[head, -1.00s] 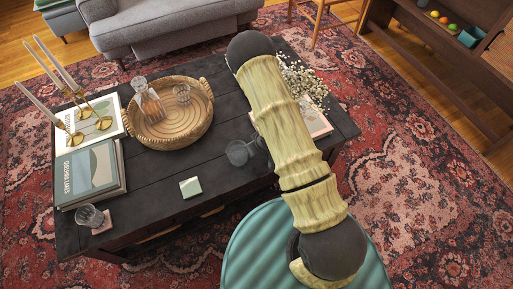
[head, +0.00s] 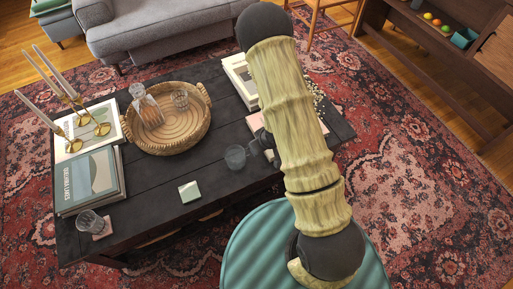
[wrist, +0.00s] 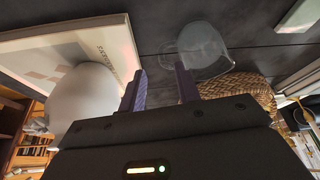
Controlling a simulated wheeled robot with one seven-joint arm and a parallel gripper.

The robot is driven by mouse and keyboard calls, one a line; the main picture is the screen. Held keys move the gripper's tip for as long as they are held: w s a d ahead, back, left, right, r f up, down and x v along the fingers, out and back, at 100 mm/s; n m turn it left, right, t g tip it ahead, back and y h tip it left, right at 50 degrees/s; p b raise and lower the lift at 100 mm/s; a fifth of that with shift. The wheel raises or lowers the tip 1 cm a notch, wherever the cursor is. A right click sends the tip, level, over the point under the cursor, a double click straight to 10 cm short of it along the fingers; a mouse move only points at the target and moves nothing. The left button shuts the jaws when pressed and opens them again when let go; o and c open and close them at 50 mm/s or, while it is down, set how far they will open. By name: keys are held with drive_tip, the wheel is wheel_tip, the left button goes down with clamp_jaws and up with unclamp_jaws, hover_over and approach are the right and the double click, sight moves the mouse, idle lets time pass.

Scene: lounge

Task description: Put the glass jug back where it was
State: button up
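The clear glass jug (head: 235,157) stands on the dark coffee table (head: 150,203), right of the woven tray and near the table's front. My gripper (head: 262,142) is just to its right, mostly hidden behind my arm in the head view. In the wrist view, the two dark fingers (wrist: 160,88) are apart with bare table showing between them. The jug (wrist: 203,48) is just beyond the fingertips, with its handle side close to them. I cannot tell whether a finger touches it.
The woven tray (head: 135,140) holds a decanter (head: 150,112) and a tumbler (head: 180,99). A green-white coaster (head: 189,191) lies in front. Another glass (head: 91,222), books (head: 92,182) and candlesticks (head: 72,143) are at left.

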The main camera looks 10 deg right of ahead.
drive_tip(key=shift+v, duration=1.2)
drive_tip(key=shift+r, duration=0.1)
drive_tip(key=s+d+r+m+h, duration=0.1)
drive_tip(key=d+r+m+h, duration=0.2)
drive_tip(key=r, duration=0.9)
drive_tip(key=s+d+r+m+g+y, duration=0.1)
drive_tip(key=s+r+m, duration=0.1)
drive_tip(key=s+r, duration=0.8)
drive_tip(key=shift+r, duration=0.75)
drive_tip(key=shift+w+d+r, duration=0.1)
drive_tip(key=shift+r, duration=0.05)
